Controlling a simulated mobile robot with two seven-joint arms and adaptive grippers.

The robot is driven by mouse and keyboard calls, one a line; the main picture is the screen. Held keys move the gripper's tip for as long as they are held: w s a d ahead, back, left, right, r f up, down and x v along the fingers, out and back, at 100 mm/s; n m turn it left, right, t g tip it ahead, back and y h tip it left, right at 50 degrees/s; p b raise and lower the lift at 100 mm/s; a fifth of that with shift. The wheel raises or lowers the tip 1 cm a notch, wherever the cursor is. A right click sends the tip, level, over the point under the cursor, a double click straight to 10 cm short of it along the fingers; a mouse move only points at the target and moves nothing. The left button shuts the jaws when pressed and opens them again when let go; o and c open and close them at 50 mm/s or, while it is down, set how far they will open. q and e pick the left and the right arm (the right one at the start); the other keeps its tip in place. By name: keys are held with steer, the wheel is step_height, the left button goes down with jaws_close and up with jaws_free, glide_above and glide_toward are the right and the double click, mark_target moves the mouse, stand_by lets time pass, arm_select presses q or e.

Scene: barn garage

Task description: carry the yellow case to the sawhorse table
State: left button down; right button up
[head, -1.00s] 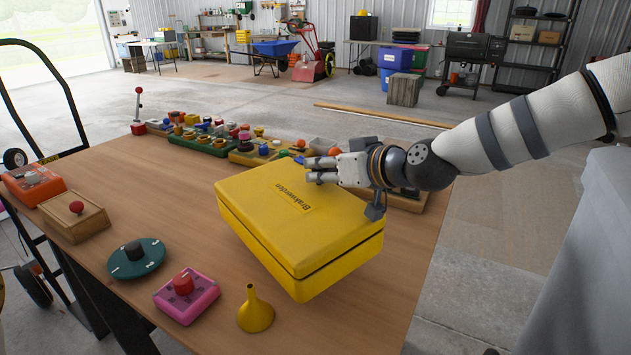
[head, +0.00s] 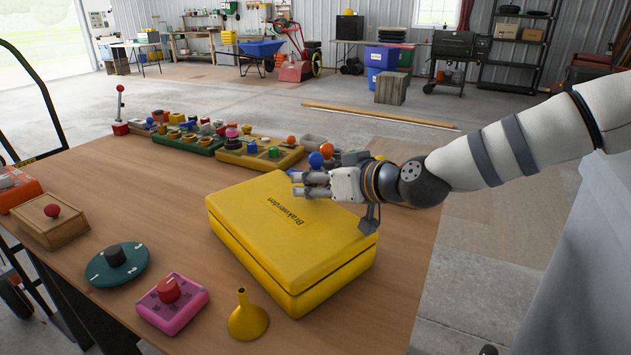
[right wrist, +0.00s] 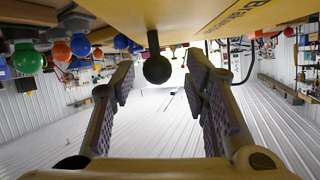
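The yellow case (head: 290,235) lies flat, lid up, on the wooden table (head: 395,300). My right gripper (head: 308,184) is at the lid's far edge, fingers pointing left. In the right wrist view, that gripper (right wrist: 160,100) has its fingers spread, with nothing clearly held. The case (right wrist: 225,18) fills the top of that view, outside the fingers. A dark round knob (right wrist: 157,68) shows between the fingers; I cannot tell what it belongs to. I cannot tell which table is the sawhorse table. My left gripper is out of view.
A yellow funnel (head: 247,320), a pink block with a red knob (head: 172,303), a teal disc (head: 116,264) and a wooden box (head: 50,220) stand left of the case. Trays of colourful parts (head: 188,143) line the far edge. A worktable (head: 135,45) stands far back left.

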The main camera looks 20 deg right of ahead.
steer(key=p+v, duration=0.1)
steer(key=v, duration=0.2)
steer(key=r+v, duration=0.1)
steer(key=v, duration=0.2)
steer(key=p+v, duration=0.1)
steer(key=v, duration=0.2)
steer(key=shift+w+a+r+p, duration=0.1)
steer(key=shift+w+r+p, duration=0.1)
steer(key=shift+w+p, duration=0.15)
steer(key=shift+s+d+r, duration=0.1)
steer(key=shift+s+d, duration=0.15)
steer(key=shift+s, duration=0.35)
steer(key=shift+s+d, duration=0.3)
steer(key=shift+s, duration=0.3)
steer(key=shift+s+d, duration=0.1)
steer(key=shift+s, duration=0.25)
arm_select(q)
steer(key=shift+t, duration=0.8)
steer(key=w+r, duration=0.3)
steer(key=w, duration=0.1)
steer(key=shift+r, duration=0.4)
arm_select(e)
steer(key=shift+f, duration=0.2)
